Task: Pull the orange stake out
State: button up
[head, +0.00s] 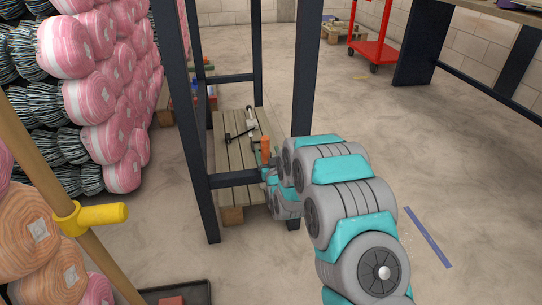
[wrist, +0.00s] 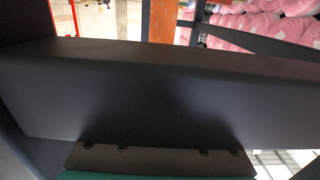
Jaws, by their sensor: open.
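The orange stake (head: 265,147) stands upright at the right edge of a slatted wooden pallet (head: 232,160) inside a dark metal frame. In the wrist view an upright orange piece (wrist: 162,18), likely the stake, shows above a broad dark beam (wrist: 150,85). My gripper (head: 269,176) is beside the frame, just below and in front of the stake in the head view. It is open. Its fingers are mostly hidden, and I see no grip on the stake. The stake's lower end is hidden.
Dark frame posts (head: 304,75) and a low crossbar (head: 234,178) stand close around my gripper. A black tool (head: 238,134) lies on the pallet. Pink yarn bundles (head: 115,110) are stacked left. A red cart (head: 372,35) stands behind. The floor at right is mostly clear.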

jog(key=shift+w+a+f, duration=0.15)
jog(key=shift+w+f, duration=0.05)
jog(key=shift+w, duration=0.4)
jog(key=shift+r+b+x, duration=0.25)
jog(key=shift+b+x, duration=0.05)
jog(key=shift+x, duration=1.55)
jog(key=shift+r+b+x, duration=0.2)
jog(key=shift+b+x, duration=0.05)
jog(key=shift+x, duration=1.55)
grip_shut()
